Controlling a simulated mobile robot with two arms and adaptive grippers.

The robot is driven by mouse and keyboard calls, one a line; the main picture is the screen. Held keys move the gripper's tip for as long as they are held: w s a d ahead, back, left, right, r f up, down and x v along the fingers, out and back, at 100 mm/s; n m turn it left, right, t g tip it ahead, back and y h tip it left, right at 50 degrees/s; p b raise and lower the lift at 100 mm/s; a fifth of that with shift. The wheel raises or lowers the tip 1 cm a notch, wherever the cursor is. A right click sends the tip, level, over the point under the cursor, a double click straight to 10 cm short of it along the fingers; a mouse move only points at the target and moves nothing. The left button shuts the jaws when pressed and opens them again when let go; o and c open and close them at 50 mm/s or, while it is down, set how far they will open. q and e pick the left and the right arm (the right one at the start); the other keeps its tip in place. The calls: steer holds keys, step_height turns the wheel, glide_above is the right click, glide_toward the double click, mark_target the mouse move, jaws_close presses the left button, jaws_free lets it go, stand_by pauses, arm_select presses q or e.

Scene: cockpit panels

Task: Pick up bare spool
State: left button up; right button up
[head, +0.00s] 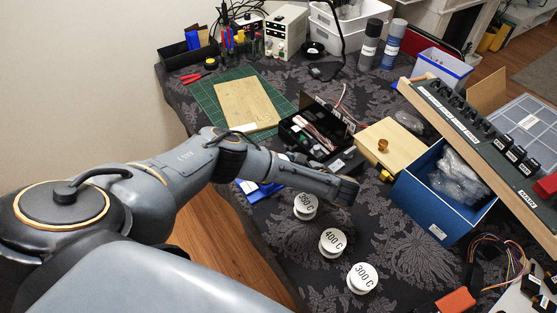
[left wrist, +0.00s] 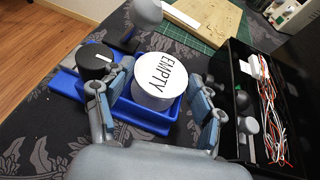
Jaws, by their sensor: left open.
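A white spool labelled EMPTY (left wrist: 158,80) stands in a blue tray (left wrist: 146,117) in the left wrist view. My left gripper (left wrist: 160,72) is open, with one finger on each side of this spool and a gap showing at the right finger. Contact at the left finger cannot be told. In the head view my left arm hides the spool and most of the blue tray (head: 258,190). My right gripper is not in view.
A black knob (left wrist: 95,61) stands beside the left finger. A black box of wires (left wrist: 266,110) lies close on the right. In the head view, white spools marked 350 C (head: 305,202), 400 C (head: 332,239) and 300 C (head: 363,275) stand on the dark cloth.

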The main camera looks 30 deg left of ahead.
arm_select(q)
steer(key=shift+s+a, duration=0.1)
steer(key=c, duration=0.6)
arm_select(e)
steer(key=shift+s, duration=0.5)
arm_select(q)
steer(key=shift+r, duration=0.1)
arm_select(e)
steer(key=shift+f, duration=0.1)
